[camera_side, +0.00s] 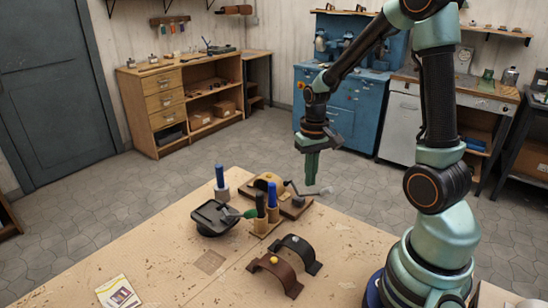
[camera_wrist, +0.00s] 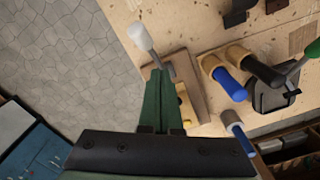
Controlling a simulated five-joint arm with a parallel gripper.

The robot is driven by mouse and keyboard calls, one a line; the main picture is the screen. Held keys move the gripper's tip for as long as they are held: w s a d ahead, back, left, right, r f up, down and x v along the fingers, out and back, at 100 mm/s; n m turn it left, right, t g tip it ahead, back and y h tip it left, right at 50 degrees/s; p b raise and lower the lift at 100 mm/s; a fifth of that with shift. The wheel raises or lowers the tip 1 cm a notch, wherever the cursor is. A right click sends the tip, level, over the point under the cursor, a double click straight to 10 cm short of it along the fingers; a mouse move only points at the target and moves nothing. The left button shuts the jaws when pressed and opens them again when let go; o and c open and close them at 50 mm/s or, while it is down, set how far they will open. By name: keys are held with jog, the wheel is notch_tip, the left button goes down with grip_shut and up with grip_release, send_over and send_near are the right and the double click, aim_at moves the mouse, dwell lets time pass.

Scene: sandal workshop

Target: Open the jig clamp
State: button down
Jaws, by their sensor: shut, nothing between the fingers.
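The jig (camera_side: 290,208) is a wooden base with a tan rounded form on it, near the far edge of the bench. It also shows in the wrist view (camera_wrist: 188,84), partly hidden by my fingers. Its clamp lever (camera_side: 305,192) is a thin grey bar with a pale knob (camera_side: 327,190) reaching out to the right. In the wrist view the pale handle (camera_wrist: 141,38) lies just beyond my fingertips. My gripper (camera_side: 310,181) points down with its green fingers shut and empty, above or beside the lever. In the wrist view the fingertips (camera_wrist: 160,72) overlap the lever's bar; I cannot tell whether they touch it.
A wooden holder with blue and dark-handled tools (camera_side: 266,212) stands close to the jig. Beside it are a blue-handled tool (camera_side: 220,180) and a black dish (camera_side: 213,218). Brown (camera_side: 275,273) and black (camera_side: 297,250) straps stand nearer. The bench's right part is clear.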

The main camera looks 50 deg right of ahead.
notch_tip(320, 180, up, 7)
jog(key=w, duration=0.1)
jog(key=shift+r, duration=0.15)
dwell(0.4)
jog(key=shift+w, duration=0.1)
jog(key=s+a+r+n+t, duration=0.2)
jog(key=a+r+n, duration=0.1)
jog(key=a, duration=0.4)
jog(key=s+a+r+n+t, duration=0.2)
jog(key=a+r+n+t, duration=0.1)
jog(key=a+r, duration=0.2)
jog(key=shift+s+a+t, duration=0.15)
jog(key=shift+a+t, duration=0.15)
jog(key=shift+a, duration=0.7)
dwell(0.4)
